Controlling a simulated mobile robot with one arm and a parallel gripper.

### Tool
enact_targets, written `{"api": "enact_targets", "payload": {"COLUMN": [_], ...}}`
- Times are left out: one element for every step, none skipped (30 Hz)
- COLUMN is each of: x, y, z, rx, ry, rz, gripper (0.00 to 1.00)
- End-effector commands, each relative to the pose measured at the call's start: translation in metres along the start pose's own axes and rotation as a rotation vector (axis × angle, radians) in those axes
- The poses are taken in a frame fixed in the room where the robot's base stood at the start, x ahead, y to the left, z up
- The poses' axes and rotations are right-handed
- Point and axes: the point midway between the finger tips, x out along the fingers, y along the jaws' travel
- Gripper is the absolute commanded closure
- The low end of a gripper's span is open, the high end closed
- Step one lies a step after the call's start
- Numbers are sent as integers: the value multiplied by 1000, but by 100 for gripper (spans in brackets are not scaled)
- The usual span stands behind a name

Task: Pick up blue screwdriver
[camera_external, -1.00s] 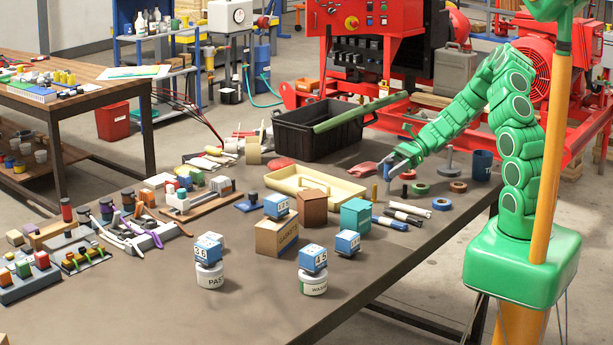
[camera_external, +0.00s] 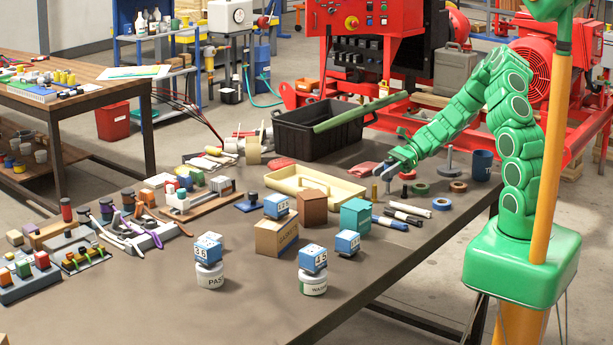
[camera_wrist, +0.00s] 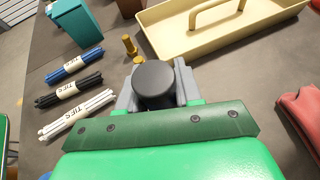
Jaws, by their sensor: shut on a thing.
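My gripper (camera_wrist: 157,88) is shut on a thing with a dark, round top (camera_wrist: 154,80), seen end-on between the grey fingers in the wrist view. Its lower part is hidden, and I cannot tell whether it is the blue screwdriver. In the external view my gripper (camera_external: 390,163) is above the right part of the table, just behind small upright pieces, and its held thing is too small to make out. I cannot pick out a blue screwdriver elsewhere.
A cream tray (camera_external: 340,197) with a handle lies left of my gripper, and a black crate (camera_external: 292,143) stands behind. Brass pieces (camera_wrist: 130,45) stand close. Blue, black and white tie bundles (camera_wrist: 75,67) lie nearby. A red cloth (camera_wrist: 302,112) lies right in the wrist view.

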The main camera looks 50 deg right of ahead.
Motion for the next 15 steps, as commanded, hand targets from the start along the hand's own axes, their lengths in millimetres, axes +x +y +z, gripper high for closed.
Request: {"api": "enact_targets", "payload": {"x": [0, 0, 0, -1, -1, -2, -3, -4, -5, -7, -8, -10, -12, -14, -18], "y": [0, 0, 0, 0, 0, 0, 0, 0, 0, 0, 0, 0, 0, 1, 5], "z": [0, 0, 1, 2, 3, 5, 7, 9, 13, 16, 20, 25, 29, 32, 36], "rx": [0, 0, 0, -1, -1, -1, -2, -3, -4, -5, -5, -5, -6, -5, -3], "ry": [0, 0, 0, 0, 0, 0, 0, 0, 0, 1, 1, 1, 1, 0, -1], "rz": [0, 0, 0, 0, 0, 0, 0, 0, 0, 0, 0, 0, 0, 0, -1], "gripper": [98, 98, 98, 98, 98, 98, 98, 98, 98, 98, 98, 98, 98, 98, 98]}}
